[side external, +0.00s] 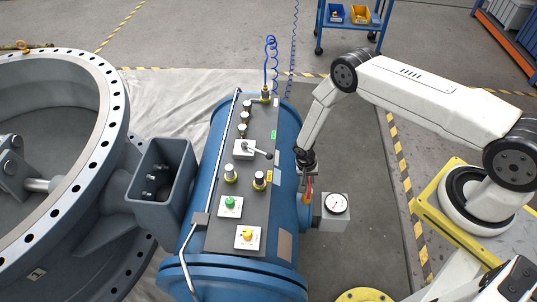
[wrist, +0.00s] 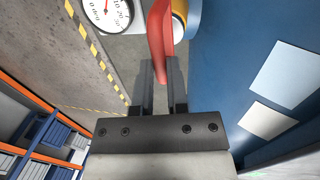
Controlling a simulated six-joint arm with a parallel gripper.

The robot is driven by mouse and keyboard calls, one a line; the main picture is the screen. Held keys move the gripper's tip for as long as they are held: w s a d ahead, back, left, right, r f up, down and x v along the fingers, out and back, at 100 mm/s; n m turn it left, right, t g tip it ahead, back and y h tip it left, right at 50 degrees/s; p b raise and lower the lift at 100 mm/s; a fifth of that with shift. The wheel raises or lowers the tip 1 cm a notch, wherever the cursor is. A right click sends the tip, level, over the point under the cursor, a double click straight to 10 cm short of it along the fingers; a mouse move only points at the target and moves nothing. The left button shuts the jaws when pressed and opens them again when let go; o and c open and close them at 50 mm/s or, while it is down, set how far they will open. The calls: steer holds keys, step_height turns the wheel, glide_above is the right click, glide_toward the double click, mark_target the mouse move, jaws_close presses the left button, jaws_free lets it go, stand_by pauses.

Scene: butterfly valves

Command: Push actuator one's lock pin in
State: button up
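The blue actuator (side external: 213,160) lies beside the large grey valve body, with a dark panel (side external: 224,190) on top. Several brass-collared plungers stand on the panel, including a left one (side external: 231,173) and a right one (side external: 260,180) near the middle; I cannot tell which is the lock pin. My gripper (side external: 308,172) points down at the actuator's right side, off the panel, by a red handle (side external: 308,190). In the wrist view, the red handle (wrist: 160,38) reaches down between my two fingers (wrist: 161,85). Whether they grip it is unclear.
The panel also carries a lever (side external: 257,152), a green button (side external: 229,203) and a yellow knob (side external: 246,234). A pipe (side external: 217,153) runs along its left edge. A blue coiled hose (side external: 270,62) rises behind.

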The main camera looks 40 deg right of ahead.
steer(key=o, duration=0.4)
steer(key=shift+f, duration=0.1)
steer(key=shift+o, duration=0.2)
steer(key=shift+r, duration=0.2)
step_height(320, 180, up, 7)
steer(key=w+a, duration=0.1)
steer(key=shift+r, duration=0.15)
steer(key=shift+w, duration=0.1)
stand_by(0.3)
